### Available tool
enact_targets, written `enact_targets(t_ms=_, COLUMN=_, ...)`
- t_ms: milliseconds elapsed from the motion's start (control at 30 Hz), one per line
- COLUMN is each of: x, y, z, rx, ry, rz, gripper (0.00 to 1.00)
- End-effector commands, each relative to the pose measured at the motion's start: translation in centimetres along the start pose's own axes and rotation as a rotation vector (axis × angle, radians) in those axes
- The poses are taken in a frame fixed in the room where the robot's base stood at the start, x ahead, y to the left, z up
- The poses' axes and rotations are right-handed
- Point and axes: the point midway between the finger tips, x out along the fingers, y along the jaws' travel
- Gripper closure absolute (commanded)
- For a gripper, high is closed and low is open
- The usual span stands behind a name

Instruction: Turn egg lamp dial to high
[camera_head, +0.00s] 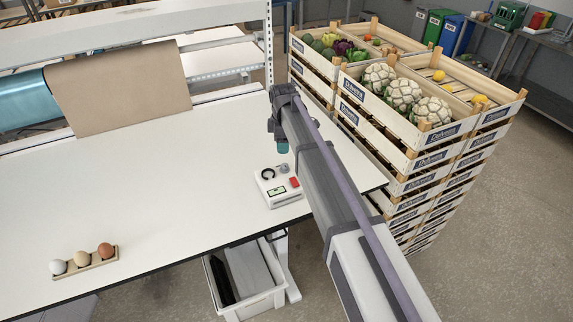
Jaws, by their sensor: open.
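The egg lamp (277,199) is a small white box near the table's right front edge. On its top are a black ring (267,174), a grey dial (284,168), a red button (294,182) and a small green display (276,191). The dial's setting is too small to read. My gripper (282,148) is just behind and above the lamp, apart from the dial as far as I can see. It is open; my arm hides most of it. Three eggs, white, cream and brown (106,250), sit in a wooden holder (90,266) at the front left.
The white table (170,190) is mostly clear. A brown paper sheet (120,90) hangs at the back left. Stacked vegetable crates (410,160) stand close to the table's right side. A white bin (250,304) is below the front edge.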

Motion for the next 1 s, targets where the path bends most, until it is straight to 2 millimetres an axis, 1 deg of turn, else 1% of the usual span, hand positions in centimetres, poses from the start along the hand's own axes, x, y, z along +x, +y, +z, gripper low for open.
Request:
enact_targets(t_ms=33, x=0.9, y=0.0, z=0.0, rx=0.001, ry=0.000, rz=0.000, gripper=0.45)
enact_targets(t_ms=167, x=3.4, y=0.0, z=0.0, rx=0.002, ry=0.000, rz=0.000, gripper=0.45)
enact_targets(t_ms=400, x=9.0, y=0.0, z=0.0, rx=0.003, ry=0.000, rz=0.000, gripper=0.45)
enact_targets(t_ms=500, x=10.4, y=0.0, z=0.0, rx=0.003, ry=0.000, rz=0.000, gripper=0.45)
enact_targets(t_ms=600, x=10.8, y=0.0, z=0.0, rx=0.003, ry=0.000, rz=0.000, gripper=0.45)
enact_targets(t_ms=833, x=10.5, y=0.0, z=0.0, rx=0.004, ry=0.000, rz=0.000, gripper=0.45)
enact_targets(t_ms=1000, x=10.5, y=0.0, z=0.0, rx=0.004, ry=0.000, rz=0.000, gripper=0.62)
